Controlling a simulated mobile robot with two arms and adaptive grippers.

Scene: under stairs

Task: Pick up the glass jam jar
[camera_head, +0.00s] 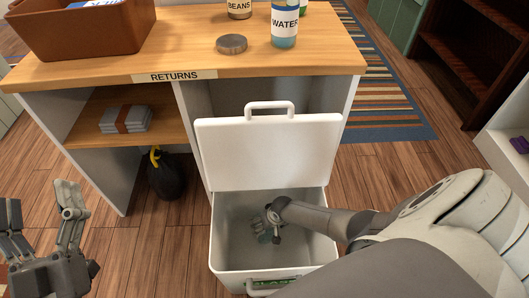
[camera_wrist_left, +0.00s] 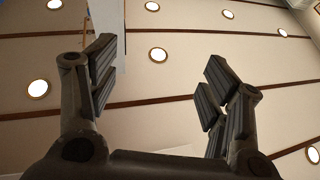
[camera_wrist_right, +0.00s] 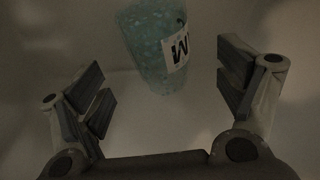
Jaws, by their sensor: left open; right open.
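A teal, speckled, glassy container (camera_wrist_right: 155,45) with a white label shows in the right wrist view, inside the white chest. Its label shows one large letter like a W or M, so I cannot tell whether it is the jam jar.
The white chest (camera_head: 222,262) stands open, its lid (camera_head: 268,155) raised against the counter (camera_head: 120,65). On the counter are a water bottle (camera_head: 285,25), a beans can (camera_head: 239,8), a grey round tin (camera_head: 231,43) and a brown tray (camera_head: 80,40). A black bag (camera_head: 165,178) is under the shelf.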

